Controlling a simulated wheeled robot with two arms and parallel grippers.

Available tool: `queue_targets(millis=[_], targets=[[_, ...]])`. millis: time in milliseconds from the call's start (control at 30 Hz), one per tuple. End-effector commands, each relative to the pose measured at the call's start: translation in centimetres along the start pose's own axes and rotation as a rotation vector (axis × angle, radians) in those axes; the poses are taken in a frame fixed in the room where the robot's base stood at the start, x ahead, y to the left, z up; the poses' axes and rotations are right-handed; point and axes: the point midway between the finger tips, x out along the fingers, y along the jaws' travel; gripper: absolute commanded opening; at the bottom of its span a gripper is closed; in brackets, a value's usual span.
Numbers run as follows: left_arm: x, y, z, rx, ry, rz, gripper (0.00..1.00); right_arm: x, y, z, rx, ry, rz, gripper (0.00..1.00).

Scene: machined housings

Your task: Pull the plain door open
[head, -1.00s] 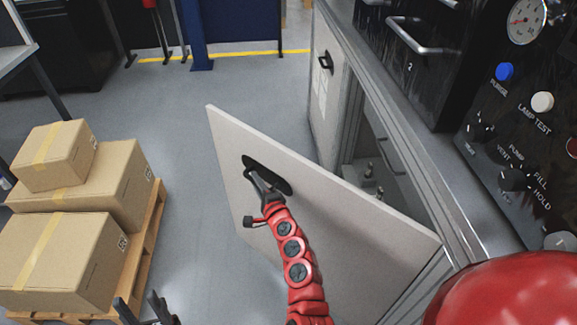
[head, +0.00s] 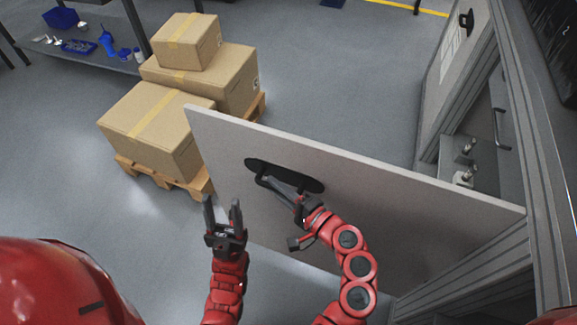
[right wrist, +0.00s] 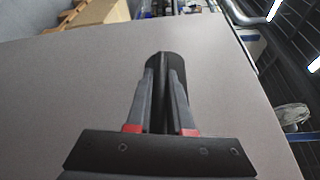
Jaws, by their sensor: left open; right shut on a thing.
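The plain door (head: 400,220) is a light grey panel with no sheets on it. It stands wide open, swung out from the cabinet frame at the right. Its black handle (head: 312,185) sits near the free edge. My right gripper (head: 268,182) is shut on this handle. In the right wrist view both fingers (right wrist: 162,85) close around the dark handle bar (right wrist: 158,60), with the door face (right wrist: 80,90) behind. My left gripper (head: 222,205) is open and empty in front of the door, left of the handle, apart from it.
Stacked cardboard boxes (head: 155,125) on a wooden pallet (head: 150,173) stand beyond the door's free edge. Another door (head: 450,60) with paper sheets is at upper right. The cabinet interior (head: 480,145) shows metal fittings. A shelf (head: 100,52) is at upper left. Floor at left is clear.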

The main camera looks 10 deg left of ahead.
Motion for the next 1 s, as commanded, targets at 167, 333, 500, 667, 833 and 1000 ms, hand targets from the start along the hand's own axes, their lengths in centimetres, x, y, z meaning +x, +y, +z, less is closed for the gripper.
queue_targets(millis=[167,333,500,667,833,1000], targets=[[0.0,0.0,0.0,0.0,0.0,0.0,0.5,-1.0,0.6,1.8,-0.002,-0.041,0.011,0.0],[0.0,0.0,0.0,0.0,0.0,0.0,0.5,-1.3,0.6,2.4,-0.006,-0.053,0.012,0.0],[0.0,0.0,0.0,0.0,0.0,0.0,0.5,-1.4,0.6,2.4,-0.006,-0.056,0.012,0.0],[-0.1,0.0,0.0,0.0,0.0,0.0,0.5,-1.3,0.6,2.4,-0.005,-0.056,0.012,0.0],[-0.1,0.0,0.0,0.0,0.0,0.0,0.5,-1.3,0.6,2.4,-0.004,-0.056,0.012,0.5],[0.0,0.0,0.0,0.0,0.0,0.0,0.5,-1.3,0.6,2.4,-0.004,-0.056,0.011,0.5]])
